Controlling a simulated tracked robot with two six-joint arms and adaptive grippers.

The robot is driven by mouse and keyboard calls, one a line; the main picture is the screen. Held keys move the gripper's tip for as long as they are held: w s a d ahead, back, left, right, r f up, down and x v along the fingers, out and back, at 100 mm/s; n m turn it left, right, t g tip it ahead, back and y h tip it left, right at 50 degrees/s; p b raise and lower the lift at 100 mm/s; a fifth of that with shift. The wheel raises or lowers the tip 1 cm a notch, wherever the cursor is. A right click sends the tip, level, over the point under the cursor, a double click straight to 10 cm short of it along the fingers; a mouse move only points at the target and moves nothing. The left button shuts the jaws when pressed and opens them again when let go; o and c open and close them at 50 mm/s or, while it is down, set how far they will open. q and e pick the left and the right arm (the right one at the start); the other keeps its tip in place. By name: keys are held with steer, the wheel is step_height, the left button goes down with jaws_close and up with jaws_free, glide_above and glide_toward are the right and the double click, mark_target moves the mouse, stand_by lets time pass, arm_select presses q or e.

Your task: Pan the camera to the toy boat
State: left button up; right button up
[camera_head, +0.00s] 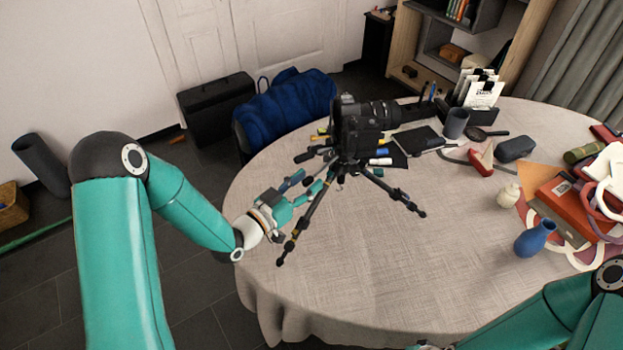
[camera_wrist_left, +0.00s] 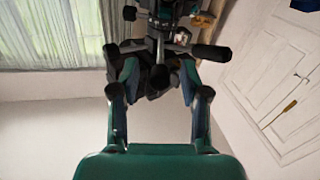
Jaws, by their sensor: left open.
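A black camera (camera_head: 357,126) sits on a small black tripod (camera_head: 340,170) on the round table, its lens pointing right. A pan handle sticks out to the left of the tripod head and shows in the left wrist view (camera_wrist_left: 210,52). My left gripper (camera_head: 309,184) is beside the tripod's left side, below the handle. In the left wrist view its fingers (camera_wrist_left: 160,82) are apart, with the tripod head beyond them; I cannot tell if they touch it. A small red object (camera_head: 481,160), possibly the toy boat, lies right of the camera. My right gripper is outside the view.
The round table (camera_head: 360,260) has a clear front half. A blue vase (camera_head: 535,239), a cream ornament (camera_head: 508,195), a red box (camera_head: 566,204) and a dark pouch (camera_head: 515,148) stand at right. A grey cup (camera_head: 455,123) and a magnifying glass (camera_head: 485,133) are behind.

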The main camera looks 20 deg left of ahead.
arm_select(q)
steer(key=shift+w+d, duration=0.1)
steer(key=shift+w, duration=0.2)
jaws_close()
